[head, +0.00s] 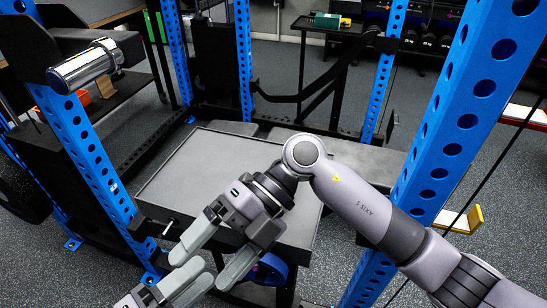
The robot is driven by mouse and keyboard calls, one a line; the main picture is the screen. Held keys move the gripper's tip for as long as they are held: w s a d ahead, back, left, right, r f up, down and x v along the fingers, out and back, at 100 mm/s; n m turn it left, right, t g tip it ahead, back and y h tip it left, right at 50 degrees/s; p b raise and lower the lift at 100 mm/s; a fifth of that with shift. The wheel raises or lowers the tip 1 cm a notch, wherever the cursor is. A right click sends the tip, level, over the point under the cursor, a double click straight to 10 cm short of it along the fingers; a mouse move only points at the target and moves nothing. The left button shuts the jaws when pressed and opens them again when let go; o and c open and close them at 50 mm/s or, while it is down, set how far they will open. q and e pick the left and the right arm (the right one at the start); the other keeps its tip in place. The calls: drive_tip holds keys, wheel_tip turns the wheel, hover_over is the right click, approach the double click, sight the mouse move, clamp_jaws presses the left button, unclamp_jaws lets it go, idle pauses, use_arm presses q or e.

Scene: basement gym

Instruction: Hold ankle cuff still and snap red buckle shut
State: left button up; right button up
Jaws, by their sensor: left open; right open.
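I cannot make out an ankle cuff or a red buckle anywhere in the head view. My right gripper (200,272) reaches in from the right, over the near edge of a grey tabletop (190,165). My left gripper (206,270) enters at the bottom left, cut off by the picture's edge. Its fingers are apart, pointing up and right, close to the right gripper's fingertips. I cannot tell whether the grippers touch.
Blue perforated rack posts stand left (75,150) and right (440,120) of the tabletop. A chrome-ended bar (85,68) juts in at upper left. A blue curved part (268,268) shows below the tabletop's near edge. A green box (327,20) sits on a stand behind.

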drive_tip(key=w+d+m+t+h, duration=0.1)
drive_tip(key=w+m+h, duration=0.1)
drive_tip(key=w+d+f+m+t+h, duration=0.1)
drive_tip(key=w+m+t+h, duration=0.1)
drive_tip(key=w, duration=0.1)
drive_tip(key=w+d+m+t+h, duration=0.1)
drive_tip(key=w+d+m+h, duration=0.1)
drive_tip(key=h, duration=0.1)
drive_tip(key=shift+w+f+m+t, duration=0.25)
drive_tip(key=shift+w+m+t, duration=0.05)
drive_tip(key=shift+w+t, duration=0.1)
drive_tip(key=w+d+r+m+t+h, duration=0.1)
drive_tip(key=w, duration=0.2)
drive_tip(key=w+d+r+m+t, duration=0.1)
drive_tip(key=w, duration=0.2)
drive_tip(key=w+d+r+t+h, duration=0.1)
drive_tip(key=w+d, duration=0.1)
drive_tip(key=w, duration=0.2)
drive_tip(key=shift+d+r+m+t+h, duration=0.1)
drive_tip(key=shift+m+t+h, duration=0.2)
drive_tip(key=shift+m+t, duration=0.1)
drive_tip(key=shift+w+d, duration=0.1)
drive_tip(key=shift+w, duration=0.05)
drive_tip(key=shift+f, duration=3.45)
drive_tip(key=c, duration=1.1)
